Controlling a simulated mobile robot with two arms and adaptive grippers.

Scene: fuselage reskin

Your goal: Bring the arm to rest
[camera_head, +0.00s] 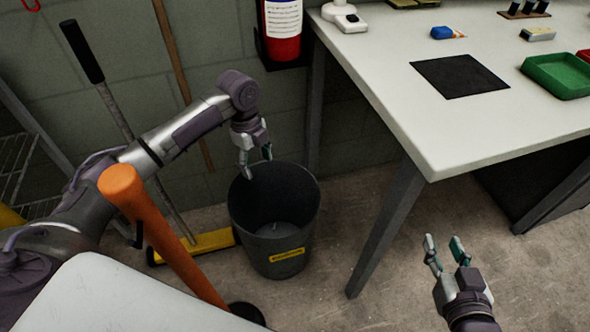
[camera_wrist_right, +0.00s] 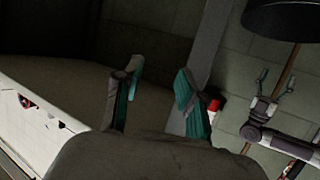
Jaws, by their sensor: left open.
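My left arm (camera_head: 190,122) reaches in from the left. Its gripper (camera_head: 257,164) points down over the rim of a dark bin (camera_head: 270,245) with a yellow label. The fingers are apart with nothing between them. My right gripper (camera_head: 443,241) is at the lower right, over the floor in front of the workbench. Its two fingers are spread and empty; they also show apart in the right wrist view (camera_wrist_right: 155,88). The left gripper shows at the right of that wrist view (camera_wrist_right: 273,97), near the bin (camera_wrist_right: 295,18).
A white workbench (camera_head: 400,60) holds a black mat (camera_head: 459,76), a green tray (camera_head: 560,76) and small items. Its leg (camera_head: 385,230) stands between bin and right gripper. A fire extinguisher (camera_head: 281,30) hangs behind.

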